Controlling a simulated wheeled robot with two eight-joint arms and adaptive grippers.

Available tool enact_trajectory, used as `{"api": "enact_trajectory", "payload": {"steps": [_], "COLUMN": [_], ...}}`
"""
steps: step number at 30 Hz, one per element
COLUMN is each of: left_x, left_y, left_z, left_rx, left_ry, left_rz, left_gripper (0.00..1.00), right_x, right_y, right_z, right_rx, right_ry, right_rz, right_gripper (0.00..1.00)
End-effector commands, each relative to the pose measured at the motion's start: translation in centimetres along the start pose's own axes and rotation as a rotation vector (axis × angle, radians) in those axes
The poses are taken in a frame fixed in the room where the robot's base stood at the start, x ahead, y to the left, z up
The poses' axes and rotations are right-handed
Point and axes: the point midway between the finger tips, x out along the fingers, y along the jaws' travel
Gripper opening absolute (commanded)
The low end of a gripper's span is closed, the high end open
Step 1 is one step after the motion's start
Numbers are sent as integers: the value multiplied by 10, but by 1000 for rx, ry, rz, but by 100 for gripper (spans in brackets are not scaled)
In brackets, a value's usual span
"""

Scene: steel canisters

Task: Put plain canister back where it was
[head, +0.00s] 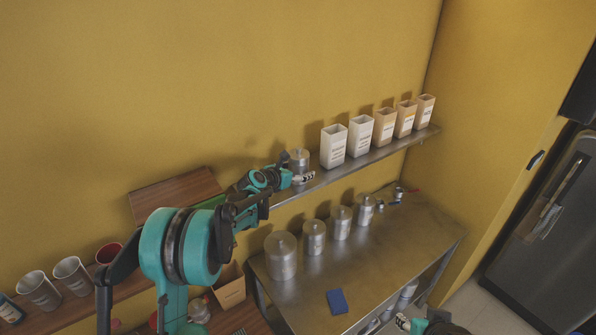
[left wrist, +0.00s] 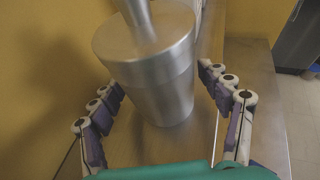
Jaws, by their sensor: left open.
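The plain steel canister (head: 299,158) stands upright on the left part of the steel wall shelf (head: 372,160). No label shows on it. My left gripper (head: 300,178) is at the shelf by this canister. In the left wrist view the canister (left wrist: 150,65) stands between the two spread fingers of the left gripper (left wrist: 162,88), with gaps on both sides. The left gripper is open and not closed on it. Part of my right gripper (head: 404,322) shows at the bottom edge of the head view; its jaws are not clear.
Several white and tan boxes (head: 360,135) stand on the shelf right of the canister. Below, several labelled steel canisters (head: 314,238) stand in a row on the steel table (head: 390,260), with a blue item (head: 337,301) in front. Cups (head: 72,276) stand on a wooden surface at left.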

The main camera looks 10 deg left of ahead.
Motion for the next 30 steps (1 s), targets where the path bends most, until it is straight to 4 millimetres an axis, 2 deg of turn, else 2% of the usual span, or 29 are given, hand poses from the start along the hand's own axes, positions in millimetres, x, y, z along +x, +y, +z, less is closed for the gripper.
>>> {"api": "enact_trajectory", "payload": {"steps": [12, 15, 18, 24, 28, 30], "left_x": [-87, -103, -113, -120, -136, -154], "left_y": [1, 1, 1, -2, -20, -39], "left_z": [-1, -1, -1, 0, 0, -2], "left_rx": [-2, -1, -1, 11, 168, 354], "left_ry": [0, 1, 0, 3, 40, 81], "left_rz": [2, 2, 2, -1, -11, -27], "left_gripper": [77, 77, 77, 77, 77, 77], "right_x": [5, 6, 6, 6, 6, 6], "right_y": [0, 0, 0, 0, 0, 0], "right_z": [4, 4, 4, 4, 4, 4], "right_rx": [0, 0, 0, 0, 0, 0], "right_ry": [0, 0, 0, 0, 0, 0], "right_rz": [0, 0, 0, 0, 0, 0], "right_gripper": [40, 40, 40, 40, 40, 40]}}
